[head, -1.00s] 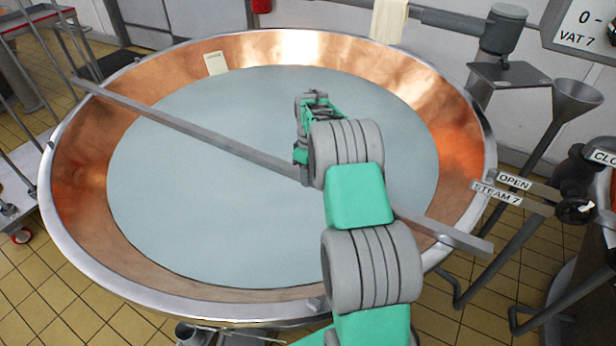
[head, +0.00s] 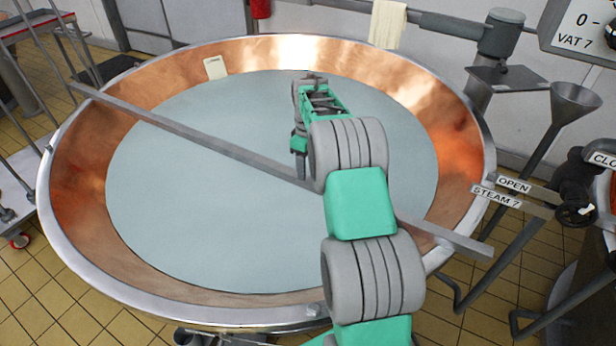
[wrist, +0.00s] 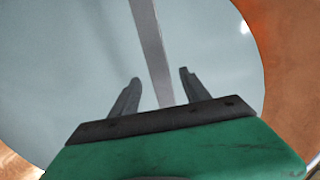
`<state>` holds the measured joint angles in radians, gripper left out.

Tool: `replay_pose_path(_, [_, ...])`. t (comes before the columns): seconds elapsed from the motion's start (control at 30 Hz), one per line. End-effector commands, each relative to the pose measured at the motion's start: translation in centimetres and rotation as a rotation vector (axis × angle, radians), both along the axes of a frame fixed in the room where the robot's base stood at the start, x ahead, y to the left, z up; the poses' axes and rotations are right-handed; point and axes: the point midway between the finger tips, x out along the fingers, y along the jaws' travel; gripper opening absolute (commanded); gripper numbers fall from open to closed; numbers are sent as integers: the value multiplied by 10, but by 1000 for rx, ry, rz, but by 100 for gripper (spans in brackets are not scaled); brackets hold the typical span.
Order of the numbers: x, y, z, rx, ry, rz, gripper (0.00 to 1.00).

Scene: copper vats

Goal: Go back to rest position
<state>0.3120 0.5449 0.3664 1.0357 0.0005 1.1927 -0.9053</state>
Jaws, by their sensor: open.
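My gripper (wrist: 160,82) shows in the wrist view with its two fingers spread apart and nothing between them. It is above the pale liquid (wrist: 85,60) in the copper vat. A long grey bar (wrist: 150,45) lies below and beyond the fingers, and no contact with it shows. In the head view my arm reaches over the vat's near rim, and the gripper end (head: 298,145) is over the liquid, its fingers mostly hidden. The bar (head: 210,143) spans the vat (head: 75,185) from upper left to lower right, resting across the rim.
A small pale card (head: 216,68) is on the vat's inner back wall. A pale cloth (head: 388,24) hangs behind. A funnel (head: 575,100) and the steam valve (head: 572,205) stand at right. A trolley (head: 20,190) stands at left. The liquid's left side is clear overhead.

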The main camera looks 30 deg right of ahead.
Motion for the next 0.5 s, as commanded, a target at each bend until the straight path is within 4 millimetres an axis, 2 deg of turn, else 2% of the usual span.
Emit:
replay_pose_path(0.1, [0,0,15,0,0,0,55])
replay_pose_path(0.17, [0,0,19,1,2,0,55])
replay_pose_path(0.5, [0,0,20,0,1,0,55])
